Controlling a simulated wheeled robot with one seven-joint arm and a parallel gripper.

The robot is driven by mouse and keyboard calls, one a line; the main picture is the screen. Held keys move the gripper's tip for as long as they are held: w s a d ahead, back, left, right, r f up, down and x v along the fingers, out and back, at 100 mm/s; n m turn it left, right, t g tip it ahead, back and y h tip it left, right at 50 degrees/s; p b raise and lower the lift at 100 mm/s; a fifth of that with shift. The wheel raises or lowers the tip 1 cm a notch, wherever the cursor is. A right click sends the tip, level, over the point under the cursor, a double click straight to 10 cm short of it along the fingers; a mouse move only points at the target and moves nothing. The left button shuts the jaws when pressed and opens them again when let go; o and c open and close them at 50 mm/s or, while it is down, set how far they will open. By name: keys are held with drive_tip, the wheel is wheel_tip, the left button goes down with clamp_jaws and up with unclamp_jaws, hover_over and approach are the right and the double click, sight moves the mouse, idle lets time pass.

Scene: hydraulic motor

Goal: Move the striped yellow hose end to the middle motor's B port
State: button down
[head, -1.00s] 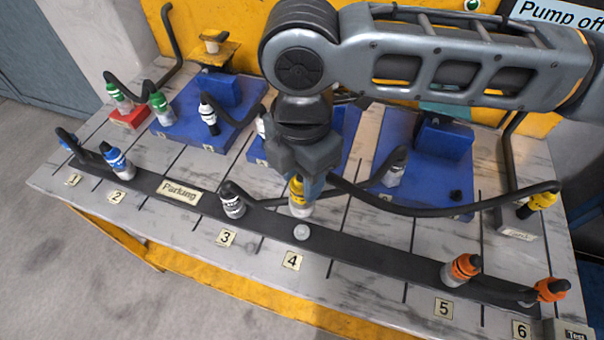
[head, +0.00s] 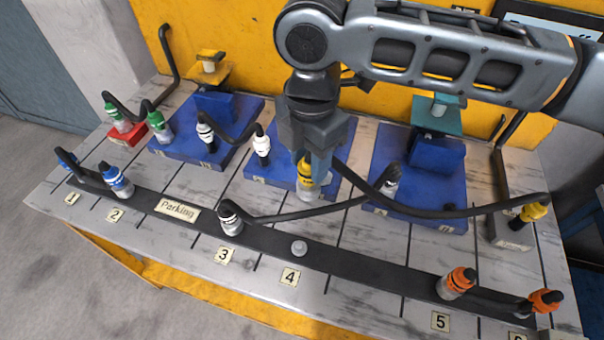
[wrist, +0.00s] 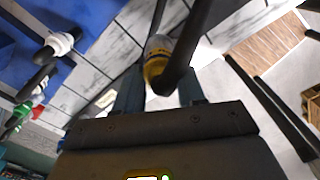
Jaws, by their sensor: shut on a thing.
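My gripper (head: 314,160) is shut on the yellow hose end (head: 306,178), which has dark marks on its yellow band and a pale lower part. In the head view it hangs roughly upright over the front right part of the middle motor's blue base (head: 258,180). The wrist view shows the yellow hose end (wrist: 157,62) between the fingers. The B port is not visible; my gripper and the hose end cover that area. I cannot tell whether the hose end touches the base. A white hose end (head: 262,146) stands on the base's left side.
The dark parking strip (head: 370,268) runs along the front, with a bare peg (head: 299,248) at 4. Another yellow hose end (head: 534,212) is at the right.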

drive_tip(key=w+d+b, duration=0.1)
drive_tip(key=w+d, duration=0.3)
drive_tip(key=w, duration=0.7)
drive_tip(key=shift+w, duration=0.25)
drive_tip(key=shift+d, duration=0.1)
wheel_tip(320, 180, down, 8)
drive_tip(key=b, duration=0.4)
drive_tip(key=shift+f+p, duration=0.1)
drive_tip(key=shift+p, duration=0.3)
idle(0.9)
drive_tip(key=shift+f, duration=0.2)
drive_tip(key=shift+f+b, duration=0.45)
drive_tip(key=shift+f, duration=0.15)
drive_tip(key=c, duration=0.6)
unclamp_jaws()
